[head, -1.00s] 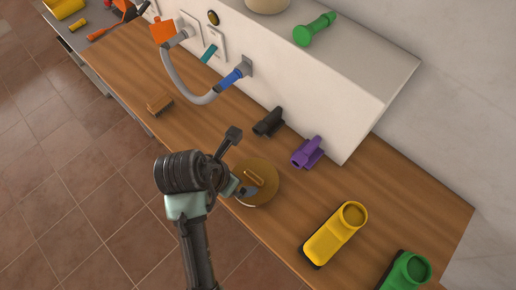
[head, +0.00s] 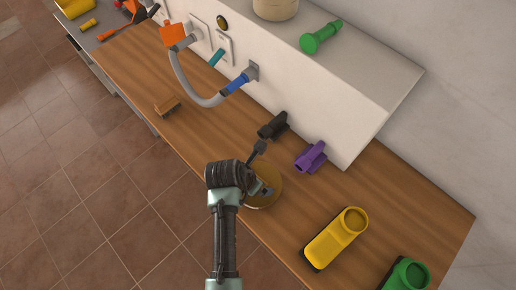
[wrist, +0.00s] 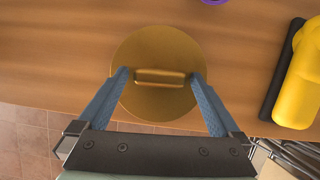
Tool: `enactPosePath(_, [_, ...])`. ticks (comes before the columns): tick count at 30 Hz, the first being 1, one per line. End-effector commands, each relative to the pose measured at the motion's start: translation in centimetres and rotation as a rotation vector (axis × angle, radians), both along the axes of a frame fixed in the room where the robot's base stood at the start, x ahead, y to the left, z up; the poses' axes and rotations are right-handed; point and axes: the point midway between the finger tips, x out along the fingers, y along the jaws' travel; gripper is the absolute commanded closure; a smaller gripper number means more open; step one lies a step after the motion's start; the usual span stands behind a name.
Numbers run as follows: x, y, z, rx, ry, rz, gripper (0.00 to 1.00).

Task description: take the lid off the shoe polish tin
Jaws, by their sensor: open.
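The shoe polish tin shows as a round, golden-brown lid (wrist: 160,50) with a raised bar handle (wrist: 160,77) across its middle. In the head view the lid (head: 272,192) sits near the front edge of the wooden counter, partly hidden by my arm. My gripper (wrist: 160,82) is open above it, with one blue finger on each side of the handle and apart from it. In the head view the gripper (head: 262,192) is over the lid. The tin's body under the lid is hidden.
Right of the lid is a yellow tool (head: 335,238), with a green one (head: 407,274) beyond. Behind are a purple fitting (head: 311,157) and a black fitting (head: 272,126) by the white wall block (head: 330,95). A small brown brush-like item (head: 167,106) lies left. Counter between is clear.

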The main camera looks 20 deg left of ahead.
Motion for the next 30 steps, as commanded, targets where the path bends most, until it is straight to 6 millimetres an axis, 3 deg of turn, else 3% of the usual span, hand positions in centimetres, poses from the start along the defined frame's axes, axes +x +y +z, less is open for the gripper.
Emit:
enactPosePath(8, [0.06,-0.01,-0.17,0.000,0.000,0.000,0.02])
enactPosePath(20, [0.04,0.00,-0.15,0.000,0.000,0.000,0.74])
enactPosePath(30, [0.14,0.04,0.66,0.002,-0.004,0.001,0.74])
